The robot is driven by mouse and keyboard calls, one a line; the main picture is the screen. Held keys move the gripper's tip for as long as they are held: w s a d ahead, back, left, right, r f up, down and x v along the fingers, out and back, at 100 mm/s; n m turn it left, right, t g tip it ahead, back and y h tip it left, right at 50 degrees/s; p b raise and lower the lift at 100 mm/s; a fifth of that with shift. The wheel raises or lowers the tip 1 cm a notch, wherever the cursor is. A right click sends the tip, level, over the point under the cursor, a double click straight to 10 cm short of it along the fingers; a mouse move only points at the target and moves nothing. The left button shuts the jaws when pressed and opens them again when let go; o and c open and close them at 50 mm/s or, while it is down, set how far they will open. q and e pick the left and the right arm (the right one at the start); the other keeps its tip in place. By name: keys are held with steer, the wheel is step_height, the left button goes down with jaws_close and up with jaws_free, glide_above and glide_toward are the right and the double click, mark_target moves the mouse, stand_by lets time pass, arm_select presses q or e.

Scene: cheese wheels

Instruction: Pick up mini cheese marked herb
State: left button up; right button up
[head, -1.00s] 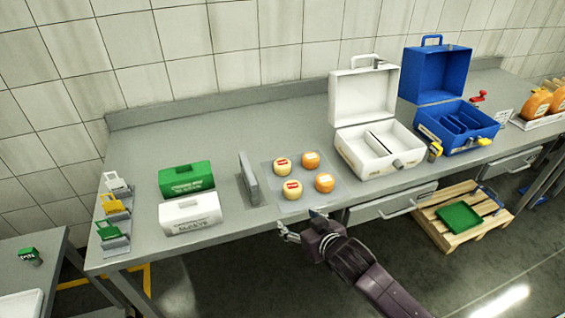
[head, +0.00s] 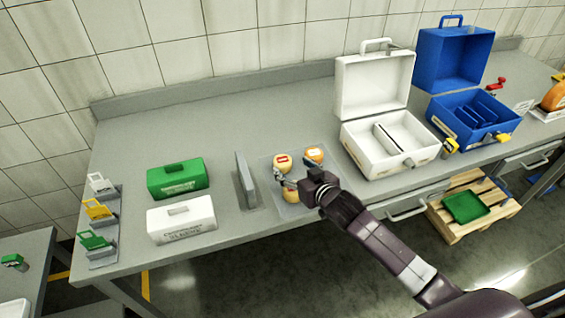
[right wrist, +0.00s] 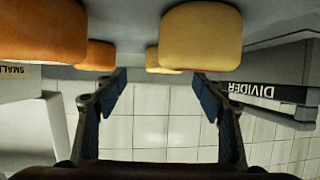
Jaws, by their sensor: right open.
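Mini cheeses stand on a clear mat (head: 265,200). A pale yellow one with a red label (head: 282,160) and an orange one (head: 314,155) are at the back. A second pale yellow one (head: 291,195) is at the front, partly hidden by my gripper; the front orange one is hidden. No label can be read as herb. My right gripper (head: 293,171) is open and empty over the mat. In the right wrist view, upside down, its fingers (right wrist: 160,88) have nothing between them; a yellow cheese (right wrist: 200,37) and an orange cheese (right wrist: 45,30) are close. My left gripper is out of view.
A grey upright divider (head: 246,180) stands left of the mat. Green (head: 177,178) and white (head: 181,219) boxes are farther left. An open white case (head: 390,145) stands right of the mat, with an open blue case (head: 470,118) beyond. The table's back left is clear.

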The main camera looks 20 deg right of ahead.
mark_target(286, 166)
steer(key=x, duration=0.3)
steer(key=p+x, duration=0.1)
steer(key=shift+a+f, duration=0.3)
steer(key=shift+f, duration=0.05)
steer(key=shift+w+a+f, duration=0.1)
steer(key=shift+w+f, duration=0.1)
steer(key=shift+w, duration=0.2)
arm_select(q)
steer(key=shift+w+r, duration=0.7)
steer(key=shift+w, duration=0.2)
arm_select(e)
steer(key=shift+c, duration=0.3)
steer(key=shift+c, duration=1.2)
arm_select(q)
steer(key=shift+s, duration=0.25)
arm_select(e)
steer(key=c, duration=1)
